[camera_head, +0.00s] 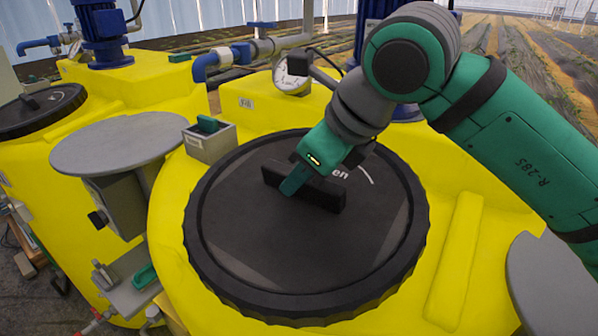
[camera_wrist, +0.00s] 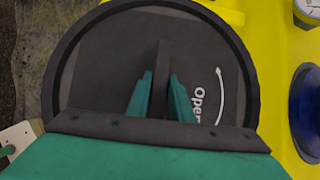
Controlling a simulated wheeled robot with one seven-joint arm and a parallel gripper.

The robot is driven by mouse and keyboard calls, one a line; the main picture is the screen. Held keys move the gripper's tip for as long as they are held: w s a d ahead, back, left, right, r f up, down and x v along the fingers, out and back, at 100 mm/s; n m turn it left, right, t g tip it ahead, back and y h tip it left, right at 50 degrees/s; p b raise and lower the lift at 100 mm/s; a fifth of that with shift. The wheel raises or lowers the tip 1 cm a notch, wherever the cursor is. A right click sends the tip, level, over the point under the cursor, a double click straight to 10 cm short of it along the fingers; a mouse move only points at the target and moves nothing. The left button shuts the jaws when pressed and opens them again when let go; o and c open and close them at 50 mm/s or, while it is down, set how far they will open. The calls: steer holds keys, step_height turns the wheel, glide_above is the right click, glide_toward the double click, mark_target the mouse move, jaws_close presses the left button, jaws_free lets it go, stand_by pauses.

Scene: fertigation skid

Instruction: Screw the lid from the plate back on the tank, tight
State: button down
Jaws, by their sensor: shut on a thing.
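The large black lid (camera_head: 290,245) with a ribbed rim lies on top of the yellow tank (camera_head: 455,275) in the head view. The wrist view shows the lid (camera_wrist: 105,60) from above, with white "Open" lettering and a curved line. A raised bar handle (camera_head: 325,192) crosses the lid's middle. My gripper (camera_head: 293,184) is shut on this handle, with one green finger on each side of it in the wrist view (camera_wrist: 160,98). The grey round plate (camera_head: 120,142) at the left is bare. The threads under the lid are hidden, so I cannot tell how tight it sits.
A small grey box (camera_head: 210,142) with a green item stands beside the lid. A pressure gauge (camera_head: 291,75) and blue-grey pipes (camera_head: 235,55) are behind. A second tank with a black lid (camera_head: 38,108) stands at the left. Another grey disc (camera_head: 555,285) is at lower right.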

mark_target(300, 191)
steer(key=shift+w+f, duration=0.2)
steer(key=shift+f, duration=0.65)
steer(key=shift+w+f, duration=0.15)
steer(key=shift+f, duration=0.65)
stand_by(2.2)
steer(key=shift+d, duration=0.1)
steer(key=c, duration=1.2)
jaws_free()
steer(key=shift+f, duration=0.1)
steer(key=shift+o, duration=0.2)
jaws_close()
